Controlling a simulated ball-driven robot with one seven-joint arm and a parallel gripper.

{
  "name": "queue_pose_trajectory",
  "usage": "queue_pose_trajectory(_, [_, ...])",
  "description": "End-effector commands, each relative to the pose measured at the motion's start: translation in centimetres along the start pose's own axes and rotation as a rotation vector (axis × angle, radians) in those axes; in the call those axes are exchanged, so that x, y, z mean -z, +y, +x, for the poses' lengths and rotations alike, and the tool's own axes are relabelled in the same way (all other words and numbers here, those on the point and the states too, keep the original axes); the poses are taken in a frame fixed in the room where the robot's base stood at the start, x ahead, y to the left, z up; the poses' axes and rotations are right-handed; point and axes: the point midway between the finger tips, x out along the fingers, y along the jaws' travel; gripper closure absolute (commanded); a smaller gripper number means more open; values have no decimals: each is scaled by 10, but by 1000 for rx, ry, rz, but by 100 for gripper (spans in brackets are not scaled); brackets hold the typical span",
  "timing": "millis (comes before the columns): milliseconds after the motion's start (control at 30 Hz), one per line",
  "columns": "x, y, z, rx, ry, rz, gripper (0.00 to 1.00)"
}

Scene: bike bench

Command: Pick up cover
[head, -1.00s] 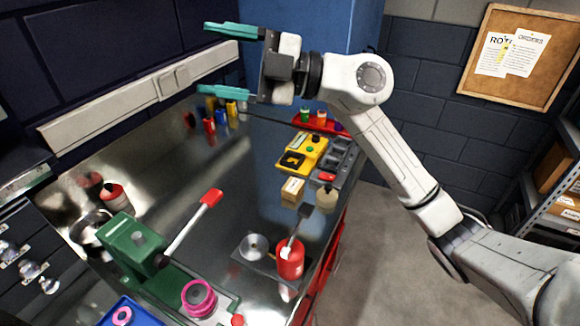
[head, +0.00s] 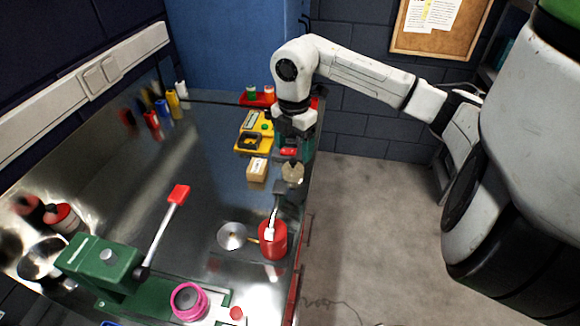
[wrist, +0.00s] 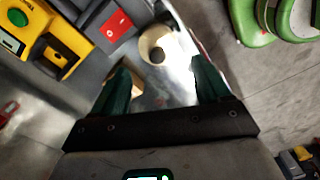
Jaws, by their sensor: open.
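Nothing in view is plainly marked as the cover. A cream round piece with a dark centre (wrist: 159,44) lies just ahead of my fingers in the wrist view. It shows in the head view as a small beige piece (head: 293,173) near the bench's right edge, just in front of my gripper. My gripper (wrist: 160,78) points down, its two green fingers apart with nothing between them. A grey round dish (head: 232,236) lies nearer the front of the bench.
A yellow device (head: 254,131) and a small cardboard box (head: 258,169) stand left of my gripper. A red can (head: 273,240) stands near the right edge. A green press (head: 100,262) with a red-handled lever is at front left. The bench middle is clear.

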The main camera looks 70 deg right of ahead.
Motion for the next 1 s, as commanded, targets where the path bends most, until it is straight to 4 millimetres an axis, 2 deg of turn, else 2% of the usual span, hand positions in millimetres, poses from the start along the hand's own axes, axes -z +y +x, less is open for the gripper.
queue_pose_trajectory(267, [0, 1, 19, 0, 4, -1, 24])
queue_pose_trajectory(533, [-2, 4, 56, -2, 5, 0, 24])
queue_pose_trajectory(867, [-2, 4, 64, -3, 2, -2, 24])
queue_pose_trajectory(1000, [-2, 4, 64, -3, 2, -2, 38])
